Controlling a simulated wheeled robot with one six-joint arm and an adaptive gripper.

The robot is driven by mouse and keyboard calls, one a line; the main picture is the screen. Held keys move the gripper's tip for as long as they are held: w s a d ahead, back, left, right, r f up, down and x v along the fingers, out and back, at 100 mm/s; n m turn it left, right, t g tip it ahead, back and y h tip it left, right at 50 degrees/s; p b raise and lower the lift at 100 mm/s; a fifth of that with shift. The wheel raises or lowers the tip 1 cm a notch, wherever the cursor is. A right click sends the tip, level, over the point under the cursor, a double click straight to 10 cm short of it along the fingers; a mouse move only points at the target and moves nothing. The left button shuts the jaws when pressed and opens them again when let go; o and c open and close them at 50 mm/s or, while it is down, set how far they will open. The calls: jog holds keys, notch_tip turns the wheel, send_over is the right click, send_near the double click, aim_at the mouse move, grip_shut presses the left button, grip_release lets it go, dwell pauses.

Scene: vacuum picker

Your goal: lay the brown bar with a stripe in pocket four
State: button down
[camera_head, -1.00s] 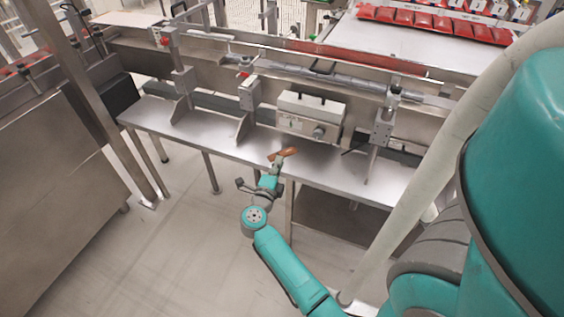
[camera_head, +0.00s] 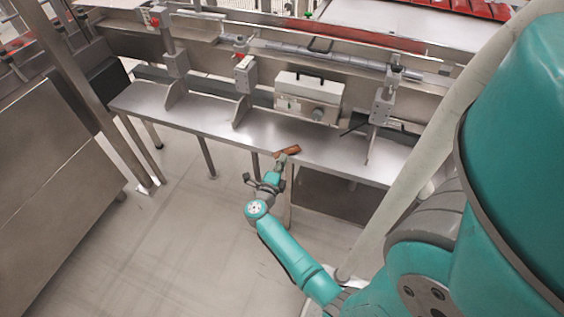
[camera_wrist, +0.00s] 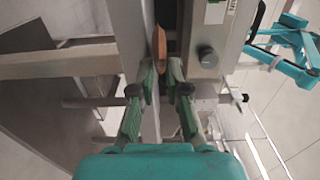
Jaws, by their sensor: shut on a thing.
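The brown bar (camera_head: 289,150) is in my gripper (camera_head: 280,160) over the front edge of the steel bench in the head view. It is small there, and I cannot make out a stripe. In the wrist view the bar (camera_wrist: 159,48) sticks out lengthwise beyond the fingertips. My gripper (camera_wrist: 163,70) is shut on the bar's near end. The height of the bar above the bench is hard to tell. No pocket or pocketed tray can be made out in either view.
A tray of red packs (camera_head: 425,10) lies at the far right. A steel cabinet (camera_head: 55,150) stands at left. Open floor (camera_head: 180,250) lies in front.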

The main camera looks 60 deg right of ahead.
jog(key=shift+f, duration=0.1)
jog(key=c, duration=1.6)
grip_release()
jog(key=shift+f, duration=0.1)
jog(key=o, duration=0.4)
jog(key=shift+o, duration=0.2)
